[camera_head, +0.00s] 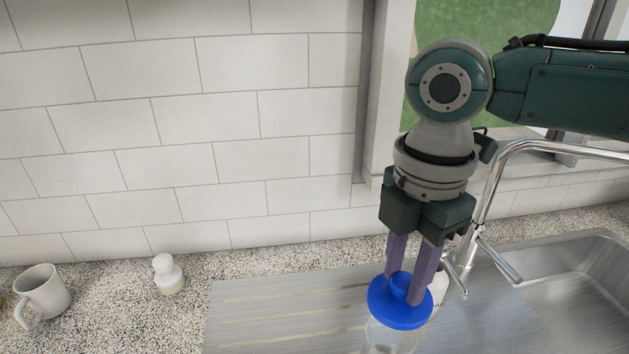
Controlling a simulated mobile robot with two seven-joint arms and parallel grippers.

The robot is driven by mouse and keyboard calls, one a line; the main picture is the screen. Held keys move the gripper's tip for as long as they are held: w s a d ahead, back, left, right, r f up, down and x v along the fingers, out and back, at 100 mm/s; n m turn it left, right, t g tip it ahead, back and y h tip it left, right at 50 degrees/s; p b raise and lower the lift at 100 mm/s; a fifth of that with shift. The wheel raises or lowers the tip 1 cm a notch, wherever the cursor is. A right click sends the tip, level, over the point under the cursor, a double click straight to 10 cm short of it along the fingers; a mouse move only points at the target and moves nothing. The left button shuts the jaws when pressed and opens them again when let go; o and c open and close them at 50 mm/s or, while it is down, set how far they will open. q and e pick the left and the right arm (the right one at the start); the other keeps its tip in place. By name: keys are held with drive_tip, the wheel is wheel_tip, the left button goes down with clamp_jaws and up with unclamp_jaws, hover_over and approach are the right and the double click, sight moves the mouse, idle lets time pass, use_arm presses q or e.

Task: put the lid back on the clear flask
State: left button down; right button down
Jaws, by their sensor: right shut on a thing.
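A blue lid (390,310) with a raised knob is held by my right gripper (407,287), which points down with its two purple fingers shut on the knob. The clear flask (391,338) is directly below the lid on the drainboard; its lower part is cut off by the bottom edge of the picture. The lid covers the flask's top from this view, so I cannot tell whether lid and flask touch. My left gripper is not in view.
A steel tap (487,195) stands close to the right of my gripper, beside the sink basin (585,290). A small white bottle (168,274) and a white mug (43,295) stand on the speckled counter at left. A whitish object (439,287) is partly hidden behind the lid.

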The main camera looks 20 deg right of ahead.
sight(399, 306)
drive_tip(key=shift+d, duration=0.15)
drive_tip(key=shift+f, duration=0.2)
drive_tip(key=shift+f+b, duration=0.55)
drive_tip(key=shift+b, duration=0.25)
wheel_tip(399, 306, down, 3)
drive_tip(key=b, duration=0.3)
drive_tip(key=shift+s+b, duration=0.1)
drive_tip(key=shift+b, duration=0.2)
drive_tip(key=shift+f+b, duration=0.55)
drive_tip(key=shift+f, duration=0.45)
drive_tip(key=shift+r+p, duration=0.1)
drive_tip(key=shift+p, duration=0.45)
